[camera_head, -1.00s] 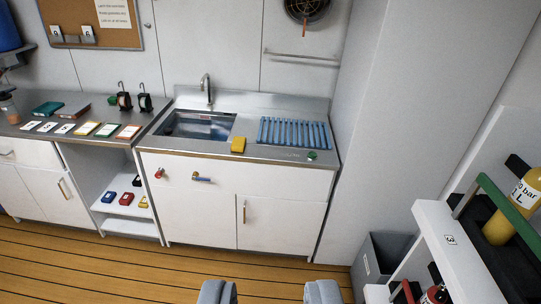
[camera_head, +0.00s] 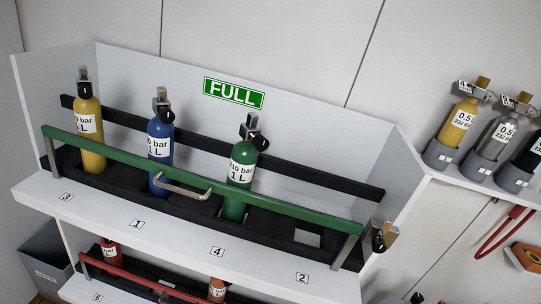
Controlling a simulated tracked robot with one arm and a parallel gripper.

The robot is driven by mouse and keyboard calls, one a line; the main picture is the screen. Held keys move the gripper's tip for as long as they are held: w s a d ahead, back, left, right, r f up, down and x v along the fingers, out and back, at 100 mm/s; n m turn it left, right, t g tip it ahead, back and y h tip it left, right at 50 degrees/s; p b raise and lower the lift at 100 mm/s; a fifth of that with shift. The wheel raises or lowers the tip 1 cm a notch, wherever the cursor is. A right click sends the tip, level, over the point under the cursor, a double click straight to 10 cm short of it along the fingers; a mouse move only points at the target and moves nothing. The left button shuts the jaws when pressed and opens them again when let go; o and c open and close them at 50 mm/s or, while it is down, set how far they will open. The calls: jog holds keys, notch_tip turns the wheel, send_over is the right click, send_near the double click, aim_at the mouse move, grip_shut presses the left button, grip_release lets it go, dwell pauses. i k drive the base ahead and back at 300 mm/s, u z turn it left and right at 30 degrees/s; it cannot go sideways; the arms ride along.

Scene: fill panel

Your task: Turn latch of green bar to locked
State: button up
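The green bar (camera_head: 290,208) runs across the front of the upper rack shelf, in front of a yellow cylinder (camera_head: 90,120), a blue cylinder (camera_head: 161,150) and a green cylinder (camera_head: 239,178). It has a metal handle (camera_head: 183,187) near its middle. At its right end is a small metal latch (camera_head: 382,236) with a dark and brass-coloured part. The latch is too small to tell how it is turned. My gripper is not in view.
The white shelf front (camera_head: 180,240) carries number labels, and an empty slot (camera_head: 307,237) is at the right. A red bar (camera_head: 125,275) crosses the shelf below. A side shelf (camera_head: 465,180) at right holds small cylinders. A grey bin (camera_head: 45,262) stands lower left.

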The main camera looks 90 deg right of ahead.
aim_at(378, 243)
jog(key=z, duration=2.25)
jog(key=k, duration=0.75)
jog(key=z, duration=0.25)
jog(key=i, duration=0.5)
jog(key=z, duration=1.15)
